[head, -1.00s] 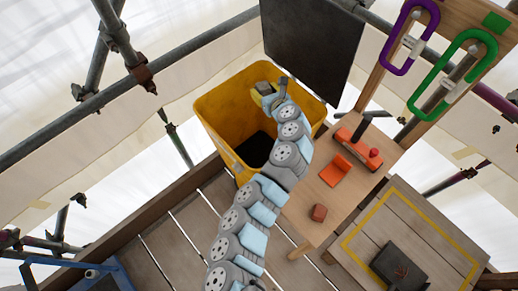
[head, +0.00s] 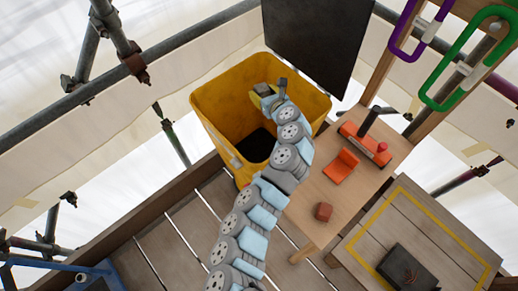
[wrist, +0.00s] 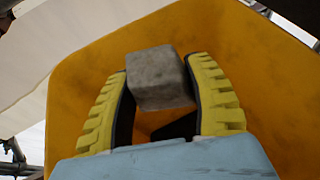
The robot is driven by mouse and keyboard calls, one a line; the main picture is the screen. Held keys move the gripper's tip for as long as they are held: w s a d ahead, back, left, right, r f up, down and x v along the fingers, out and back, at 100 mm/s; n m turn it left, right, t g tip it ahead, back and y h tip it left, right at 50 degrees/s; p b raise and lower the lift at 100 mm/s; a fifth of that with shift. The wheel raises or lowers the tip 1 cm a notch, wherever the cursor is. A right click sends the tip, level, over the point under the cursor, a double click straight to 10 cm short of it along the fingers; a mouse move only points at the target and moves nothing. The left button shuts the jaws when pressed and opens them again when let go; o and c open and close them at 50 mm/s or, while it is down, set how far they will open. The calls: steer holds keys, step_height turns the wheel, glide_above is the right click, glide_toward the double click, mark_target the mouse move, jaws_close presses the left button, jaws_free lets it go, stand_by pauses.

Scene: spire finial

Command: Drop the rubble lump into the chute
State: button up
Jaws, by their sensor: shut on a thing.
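The rubble lump (wrist: 158,77) is a grey, rough block. In the wrist view it sits between the two yellow ribbed fingers of my gripper (wrist: 160,95), which is shut on it. The chute (head: 215,95) is a yellow, open-topped bin with a dark opening at its bottom. In the head view my gripper (head: 266,96) is over the chute's mouth, near its far side. In the wrist view the yellow chute wall (wrist: 255,75) fills much of the background behind the lump, and part of the opening shows below the lump.
A dark panel (head: 318,40) stands behind the chute. To the right, a wooden bench (head: 335,205) holds an orange tool (head: 362,142), an orange piece (head: 341,166) and a brown block (head: 323,211). Scaffold poles (head: 125,110) run along the back. A yellow-outlined platform (head: 420,225) is at lower right.

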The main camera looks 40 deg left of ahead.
steer(key=o, duration=1.3)
steer(key=shift+f, duration=0.1)
steer(key=shift+v, duration=6)
